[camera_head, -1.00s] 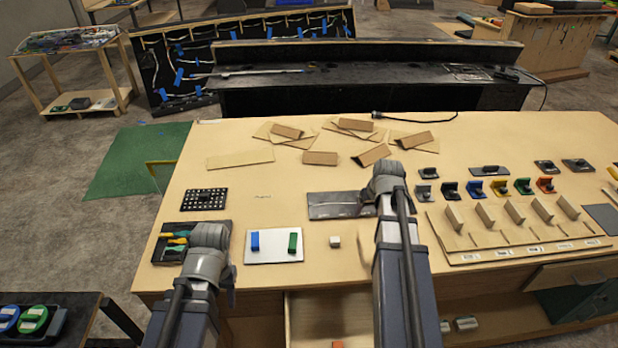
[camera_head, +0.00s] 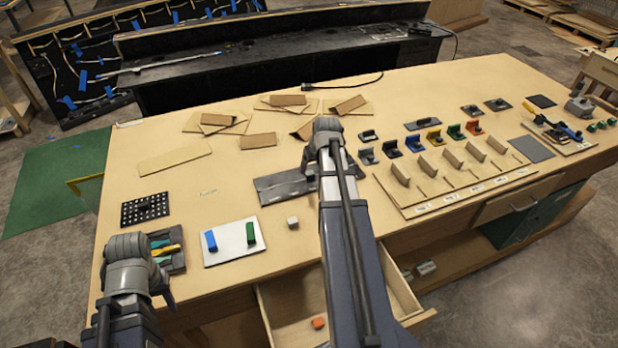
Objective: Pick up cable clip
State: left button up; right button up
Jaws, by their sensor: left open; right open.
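No part is plainly marked as the cable clip. A row of small clip-like parts stands at the right of the wooden table: grey (camera_head: 368,156), black (camera_head: 391,147), blue (camera_head: 412,144), yellow (camera_head: 434,137), green (camera_head: 455,132) and orange (camera_head: 474,128). A small pale block (camera_head: 292,223) lies near the front edge. My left gripper (camera_head: 136,246) is over the front left, beside the dark tool tray. My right gripper (camera_head: 327,128) is over the table's middle, left of the clip row. Both are open, with fingertips mostly hidden by their wrists.
A white plate (camera_head: 232,258) holds a blue and a green block. A wooden rack (camera_head: 408,210) with upright dividers stands in front of the clips. Cardboard pieces (camera_head: 258,141) lie at the back. An open drawer (camera_head: 283,314) juts out at the front, with an orange piece inside.

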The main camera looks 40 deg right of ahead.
aim_at(311, 174)
jog(key=shift+b+x, duration=2.5)
jog(key=shift+x, duration=0.15)
jog(key=shift+s+a, duration=0.1)
jog(key=shift+s, duration=0.05)
jog(key=shift+c, duration=0.2)
grip_shut()
